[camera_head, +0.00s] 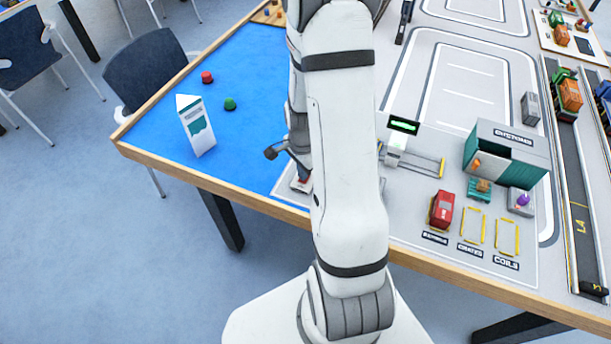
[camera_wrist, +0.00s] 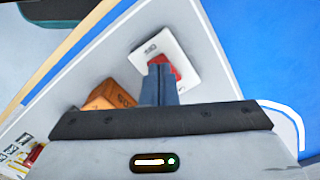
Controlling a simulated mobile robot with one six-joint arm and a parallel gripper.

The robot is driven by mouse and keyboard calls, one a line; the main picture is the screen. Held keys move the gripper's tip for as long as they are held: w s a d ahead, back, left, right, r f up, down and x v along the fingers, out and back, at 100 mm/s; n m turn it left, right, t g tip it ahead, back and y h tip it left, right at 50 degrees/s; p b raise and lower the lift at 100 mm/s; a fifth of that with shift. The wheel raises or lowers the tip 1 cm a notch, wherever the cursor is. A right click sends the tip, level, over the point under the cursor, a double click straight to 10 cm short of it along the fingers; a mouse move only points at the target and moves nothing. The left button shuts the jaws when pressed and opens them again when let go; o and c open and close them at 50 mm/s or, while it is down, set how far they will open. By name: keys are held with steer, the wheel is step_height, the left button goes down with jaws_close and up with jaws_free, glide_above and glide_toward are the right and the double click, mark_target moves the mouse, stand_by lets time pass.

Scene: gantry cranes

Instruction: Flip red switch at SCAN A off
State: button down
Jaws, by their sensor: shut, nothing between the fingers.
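The red switch (camera_wrist: 179,69) shows in the wrist view on a white base plate (camera_wrist: 182,47), which carries a small dark label too small to read. My gripper (camera_wrist: 160,68) is shut and empty. Its fingertips overlap the switch in this view and hide part of it; I cannot tell whether they touch it. In the head view my arm hides most of the switch and the gripper. Only an edge of the white base (camera_head: 294,188) shows left of the arm. Which way the switch is tipped cannot be told.
An orange box (camera_wrist: 108,95) stands close to my fingers in the wrist view. A gate with a green display (camera_head: 404,125) stands right of my arm. Further right are a red container (camera_head: 441,209) and a customs shed (camera_head: 507,152).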

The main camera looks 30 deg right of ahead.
steer(key=shift+f+b, duration=0.4)
steer(key=shift+f, duration=0.15)
steer(key=shift+r, duration=0.1)
steer(key=shift+r+p, duration=2.45)
steer(key=shift+r, duration=1.05)
steer(key=s+a+r+n+t, duration=0.1)
steer(key=s+a+r+n, duration=0.3)
steer(key=r, duration=0.3)
steer(key=s+a+r+n+t, duration=0.1)
steer(key=s+a+r+n, duration=0.3)
steer(key=r+n, duration=0.3)
steer(key=s+a+r+n+t, duration=0.1)
steer(key=s+a+r+n, duration=0.2)
steer(key=r, duration=0.6)
steer(key=shift+s+a+r+n, duration=0.2)
steer(key=shift+s+a+n, duration=0.2)
steer(key=shift+s+n, duration=0.6)
